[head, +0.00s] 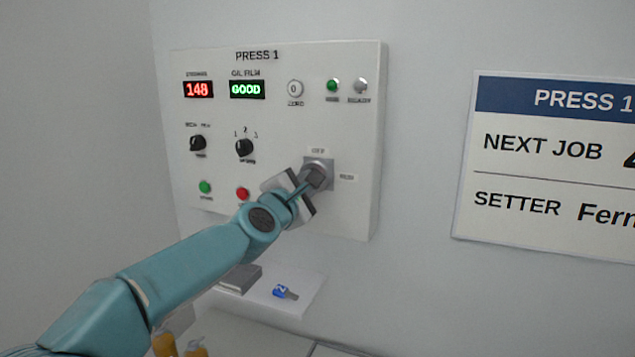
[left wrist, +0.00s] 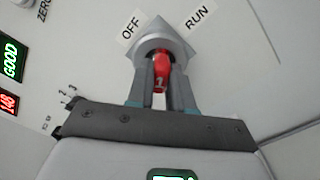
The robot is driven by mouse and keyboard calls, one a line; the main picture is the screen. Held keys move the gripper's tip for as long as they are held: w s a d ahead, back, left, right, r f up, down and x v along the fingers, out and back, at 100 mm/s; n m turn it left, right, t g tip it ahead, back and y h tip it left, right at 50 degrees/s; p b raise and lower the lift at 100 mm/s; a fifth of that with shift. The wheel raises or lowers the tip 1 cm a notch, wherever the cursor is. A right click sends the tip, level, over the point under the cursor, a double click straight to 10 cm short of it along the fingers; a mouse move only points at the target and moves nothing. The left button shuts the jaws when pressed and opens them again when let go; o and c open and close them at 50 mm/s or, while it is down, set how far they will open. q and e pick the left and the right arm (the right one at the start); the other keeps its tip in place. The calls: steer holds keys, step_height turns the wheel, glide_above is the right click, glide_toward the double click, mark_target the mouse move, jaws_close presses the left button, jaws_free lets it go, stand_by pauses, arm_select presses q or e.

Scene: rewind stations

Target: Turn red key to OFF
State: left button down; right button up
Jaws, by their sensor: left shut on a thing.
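The red key (left wrist: 161,72) stands in the round lock of the grey key switch (left wrist: 178,36) in the left wrist view. My left gripper (left wrist: 161,85) is shut on the key's red head, one finger on each side. In that view the OFF label is up and left of the lock, and the RUN label up and right. In the head view the key switch (head: 325,165) is at the lower right of the PRESS 1 panel, OFF above and RUN to its right. My left gripper (head: 308,186) hides the key there. The key's exact angle is hard to tell. My right gripper is not in view.
The panel (head: 350,100) carries displays, black knobs, lamps and a red button (head: 242,193) close to my left gripper. A white shelf (head: 300,307) below holds a blue tagged item (head: 286,292) and a grey block (head: 241,278). A job sign (head: 550,150) hangs at the right.

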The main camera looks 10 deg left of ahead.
arm_select(q)
steer(key=shift+f, duration=0.1)
steer(key=n, duration=0.6)
steer(key=shift+d+n+b, duration=0.1)
steer(key=shift+n+b, duration=0.2)
steer(key=shift+n, duration=0.1)
steer(key=n, duration=0.5)
steer(key=shift+n, duration=0.3)
steer(key=c, duration=0.9)
jaws_free()
steer(key=shift+n, duration=0.3)
steer(key=shift+c, duration=0.2)
